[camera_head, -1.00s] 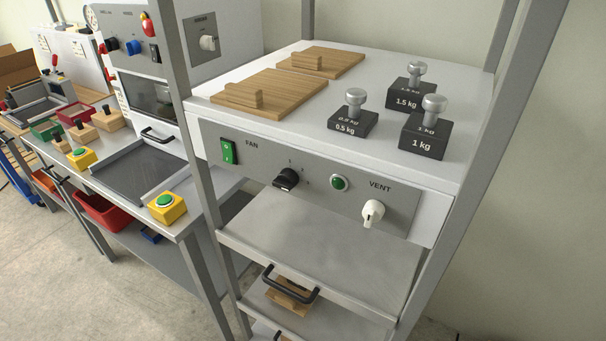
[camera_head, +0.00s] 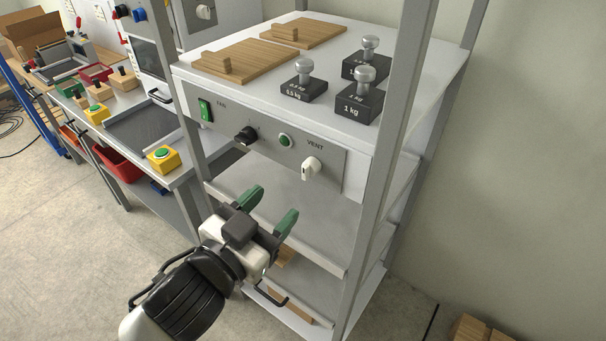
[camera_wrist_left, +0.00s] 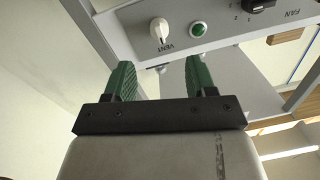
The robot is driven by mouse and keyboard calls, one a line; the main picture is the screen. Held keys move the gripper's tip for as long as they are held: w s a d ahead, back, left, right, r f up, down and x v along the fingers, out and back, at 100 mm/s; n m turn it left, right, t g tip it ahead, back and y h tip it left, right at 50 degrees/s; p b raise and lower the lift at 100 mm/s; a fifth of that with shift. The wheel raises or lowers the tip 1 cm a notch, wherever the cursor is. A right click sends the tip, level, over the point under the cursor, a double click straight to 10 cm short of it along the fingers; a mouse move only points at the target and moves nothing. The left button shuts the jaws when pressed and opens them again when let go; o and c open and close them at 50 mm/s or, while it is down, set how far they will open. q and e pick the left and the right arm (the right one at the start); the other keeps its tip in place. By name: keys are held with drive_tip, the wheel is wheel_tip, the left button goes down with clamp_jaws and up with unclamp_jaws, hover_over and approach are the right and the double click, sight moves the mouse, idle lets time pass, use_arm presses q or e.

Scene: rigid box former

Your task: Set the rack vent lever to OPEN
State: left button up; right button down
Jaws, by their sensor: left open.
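The white vent lever (camera_head: 311,168) sits on the grey control panel (camera_head: 328,178) at the rack's front, under the label VENT. My left gripper (camera_head: 269,211) has green fingers and is open and empty. It is in front of the rack, below and left of the lever, apart from it. In the left wrist view the lever lies beyond the fingertips (camera_wrist_left: 160,72), between them. My right gripper is out of view.
Weights (camera_head: 363,102) and wooden boards (camera_head: 247,62) lie on top. A rack post (camera_head: 385,130) stands right of the panel. A shelf (camera_head: 290,214) is below.

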sight(304, 175)
use_arm(q)
drive_tip(key=p+x, duration=0.1)
drive_tip(key=x, duration=0.6)
drive_tip(key=shift+w+d+r+p, duration=0.1)
drive_tip(key=shift+w+d+p, duration=0.15)
drive_tip(key=shift+p, duration=0.1)
drive_tip(key=shift+w+d, duration=0.35)
drive_tip(key=shift+w, duration=0.25)
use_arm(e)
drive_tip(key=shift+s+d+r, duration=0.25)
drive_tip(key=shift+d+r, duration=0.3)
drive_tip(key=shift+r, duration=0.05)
use_arm(q)
drive_tip(key=shift+c, duration=0.5)
drive_tip(key=c, duration=0.8)
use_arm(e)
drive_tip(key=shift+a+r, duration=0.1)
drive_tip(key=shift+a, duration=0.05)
